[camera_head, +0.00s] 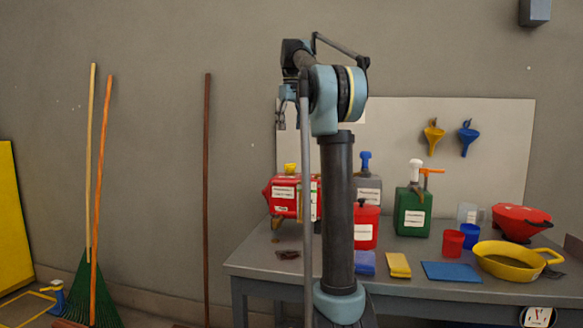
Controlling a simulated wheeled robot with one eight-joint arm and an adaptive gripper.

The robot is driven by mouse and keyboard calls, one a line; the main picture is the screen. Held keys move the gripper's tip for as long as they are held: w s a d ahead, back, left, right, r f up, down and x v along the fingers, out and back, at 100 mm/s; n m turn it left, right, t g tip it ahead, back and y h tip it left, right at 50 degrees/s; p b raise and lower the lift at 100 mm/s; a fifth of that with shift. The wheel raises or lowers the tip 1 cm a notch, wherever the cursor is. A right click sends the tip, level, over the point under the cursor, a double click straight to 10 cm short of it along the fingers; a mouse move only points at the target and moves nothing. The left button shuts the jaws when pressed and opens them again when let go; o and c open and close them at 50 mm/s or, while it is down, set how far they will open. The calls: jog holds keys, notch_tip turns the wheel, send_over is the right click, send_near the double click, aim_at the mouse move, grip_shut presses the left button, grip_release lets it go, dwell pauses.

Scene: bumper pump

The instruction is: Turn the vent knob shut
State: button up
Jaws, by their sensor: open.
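Several labelled canisters stand on the grey bench. A red one (284,193) has a yellow knob (290,168) on top. A grey one (368,185) behind my arm has a blue knob (366,160). A green one (413,212) has a white knob (415,172) and an orange spout or lever (431,171). I cannot tell which of these is the vent knob, nor how far any is turned. My arm stands up in front of the bench and hides part of the canisters. My gripper (281,126) hangs at the upper left of the arm, open, above the red canister and apart from it.
Funnels hang on the back board (500,115). Rakes and poles lean on the wall at left.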

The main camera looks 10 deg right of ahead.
jog(key=w, duration=0.2)
send_near(290, 168)
jog(key=f, duration=0.3)
jog(key=w+f, duration=0.1)
jog(key=f, duration=0.2)
jog(key=w+f, duration=0.1)
jog(key=f, duration=0.1)
jog(key=shift+w+d+f, duration=0.15)
jog(key=shift+d+f, duration=0.05)
jog(key=shift+f, duration=0.2)
jog(key=shift+c, duration=0.5)
jog(key=c, duration=1)
